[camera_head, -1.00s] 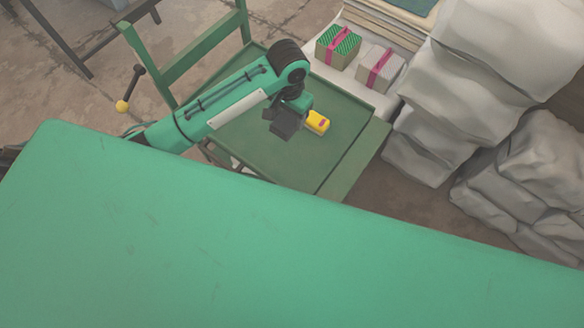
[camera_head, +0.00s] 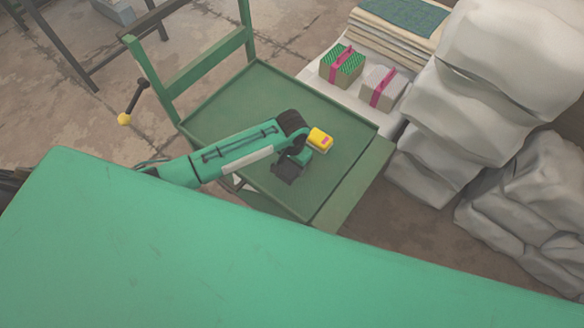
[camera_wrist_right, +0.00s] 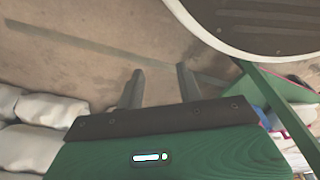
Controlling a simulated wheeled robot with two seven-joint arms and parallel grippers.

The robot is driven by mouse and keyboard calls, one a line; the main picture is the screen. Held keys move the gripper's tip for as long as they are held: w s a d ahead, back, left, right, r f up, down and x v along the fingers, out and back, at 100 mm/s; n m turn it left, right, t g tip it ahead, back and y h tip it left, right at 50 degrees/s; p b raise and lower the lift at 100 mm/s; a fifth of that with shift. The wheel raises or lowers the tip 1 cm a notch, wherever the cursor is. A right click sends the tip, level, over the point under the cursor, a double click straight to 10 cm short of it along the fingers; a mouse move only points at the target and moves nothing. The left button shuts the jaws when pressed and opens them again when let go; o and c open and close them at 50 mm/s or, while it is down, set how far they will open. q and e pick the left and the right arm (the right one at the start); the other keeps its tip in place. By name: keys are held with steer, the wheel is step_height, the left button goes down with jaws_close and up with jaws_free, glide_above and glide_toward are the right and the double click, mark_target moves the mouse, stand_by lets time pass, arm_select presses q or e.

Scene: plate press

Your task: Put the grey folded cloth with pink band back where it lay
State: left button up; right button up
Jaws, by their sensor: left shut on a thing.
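A grey folded cloth with a pink band (camera_head: 383,88) lies on a white surface at the upper right in the head view, beside a green-patterned bundle with a pink band (camera_head: 342,65). It is apart from both grippers. My left gripper (camera_head: 288,172) is dark and points down over the green tray-topped cart (camera_head: 240,95). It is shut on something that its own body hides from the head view. A small yellow bundle with a reddish mark (camera_head: 320,139) sits on the cart just beyond it. My right gripper (camera_wrist_right: 160,88) shows two separated fingers with nothing between them.
Stacked pale sacks (camera_head: 480,70) stand right of the cart. A stack of folded cloths (camera_head: 400,28) lies behind the bundles. A large green surface (camera_head: 200,250) fills the foreground. A dark round-edged object (camera_wrist_right: 265,25) is at the right wrist view's upper right.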

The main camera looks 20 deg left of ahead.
mark_target(292, 166)
arm_select(q)
step_height(292, 166, down, 3)
steer(key=shift+r, duration=0.1)
steer(key=shift+f, duration=0.2)
arm_select(e)
steer(key=shift+w+a+r, duration=0.15)
steer(key=shift+w+r, duration=0.4)
steer(key=shift+r, duration=0.15)
arm_select(q)
steer(key=o, duration=1)
steer(key=shift+f, duration=0.15)
steer(key=shift+c, duration=0.2)
arm_select(e)
steer(key=shift+s+f, duration=0.2)
steer(key=shift+s, duration=0.05)
